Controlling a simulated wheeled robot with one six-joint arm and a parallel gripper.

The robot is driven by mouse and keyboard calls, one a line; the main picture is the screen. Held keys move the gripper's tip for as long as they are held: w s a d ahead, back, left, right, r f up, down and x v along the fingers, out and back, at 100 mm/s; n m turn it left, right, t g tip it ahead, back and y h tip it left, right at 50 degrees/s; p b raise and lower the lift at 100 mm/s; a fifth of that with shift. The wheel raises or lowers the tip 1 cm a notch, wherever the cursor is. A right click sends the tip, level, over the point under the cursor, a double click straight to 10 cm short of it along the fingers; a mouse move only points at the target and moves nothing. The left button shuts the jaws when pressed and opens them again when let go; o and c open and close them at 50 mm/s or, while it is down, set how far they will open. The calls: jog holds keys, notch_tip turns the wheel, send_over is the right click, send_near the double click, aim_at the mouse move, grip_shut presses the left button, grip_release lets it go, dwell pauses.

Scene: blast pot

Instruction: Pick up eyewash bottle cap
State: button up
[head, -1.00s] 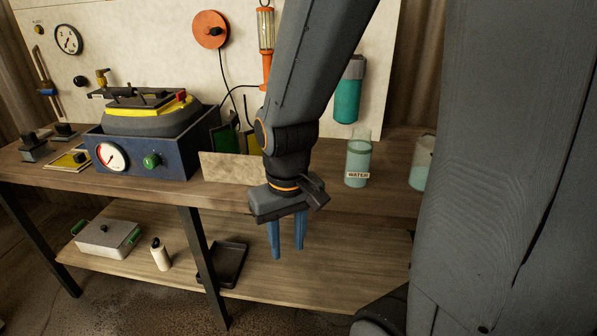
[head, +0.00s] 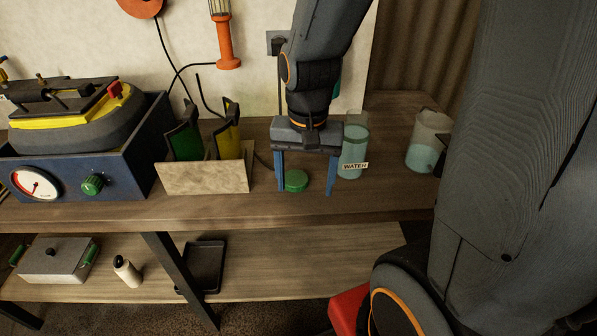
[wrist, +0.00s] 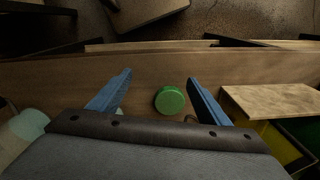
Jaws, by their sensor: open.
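A round green cap (head: 296,181) lies flat on the wooden workbench. My gripper (head: 304,192) is open and empty, pointing down, with its two blue fingers on either side of the cap in the head view. In the wrist view the cap (wrist: 170,100) shows between the fingertips of my gripper (wrist: 158,76), a little nearer the right finger. The fingers do not touch the cap there. The gap in height between the fingertips and the bench is hard to tell.
A glass jar labelled WATER (head: 353,155) stands close to the right of my gripper. A second jar (head: 422,150) is farther right. A pale board holder (head: 203,175) with green and yellow plates stands to the left. The bench's front edge is clear.

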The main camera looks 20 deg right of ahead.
aim_at(295, 177)
jog(key=w+r+m+p, duration=0.1)
jog(key=m, duration=0.3)
jog(key=w+r+m+p, duration=0.1)
jog(key=w+m, duration=0.1)
jog(key=m, duration=0.2)
jog(key=w+r+m+p, duration=0.1)
jog(key=w+m, duration=0.1)
jog(key=m, duration=0.2)
jog(key=shift+r, duration=0.3)
jog(key=m, duration=0.1)
jog(key=w+m+p, duration=0.1)
jog(key=m, duration=0.1)
jog(key=shift+w+r+m, duration=0.2)
jog(key=shift+r+m, duration=0.1)
jog(key=shift+r, duration=0.05)
jog(key=shift+f+p, duration=0.3)
jog(key=shift+f, duration=0.2)
jog(key=shift+w+d+f+p, duration=0.15)
jog(key=shift+f+p, duration=0.35)
jog(key=shift+f, duration=1.25)
jog(key=shift+w+f+p, duration=0.1)
jog(key=shift+f+p, duration=0.4)
jog(key=shift+f, duration=1.2)
jog(key=c, duration=1.1)
jog(key=shift+r, duration=0.1)
